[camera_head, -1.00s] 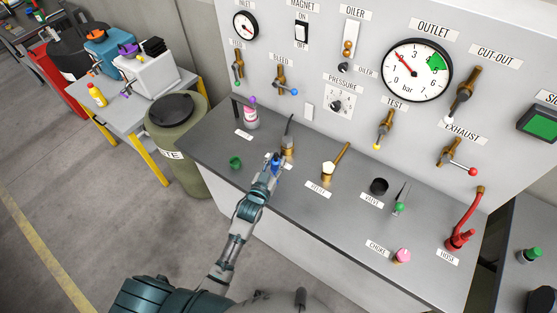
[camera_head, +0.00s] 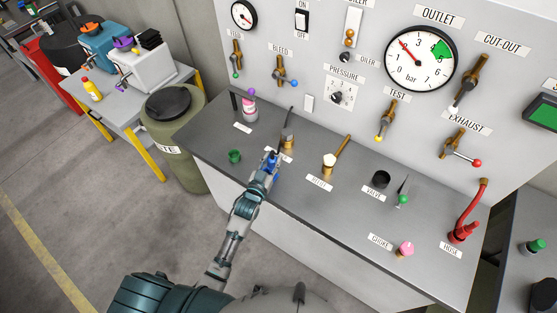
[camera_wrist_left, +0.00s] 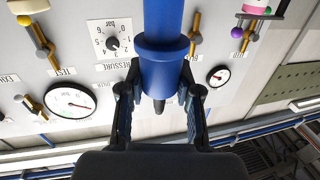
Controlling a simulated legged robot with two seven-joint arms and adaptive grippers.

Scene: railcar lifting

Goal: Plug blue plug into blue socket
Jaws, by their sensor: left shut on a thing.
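The blue plug (camera_wrist_left: 162,60) is a thick blue cylinder with a collar and a dark tip. My left gripper (camera_wrist_left: 160,108) is shut on it, with one dark finger on each side. In the head view, my left gripper (camera_head: 270,165) is over the grey bench, left of centre, and only a small part of the blue plug (camera_head: 271,158) shows. I cannot make out a blue socket in either view. My right gripper is not in view.
A gauge panel stands behind. A waste drum (camera_head: 175,140) stands left.

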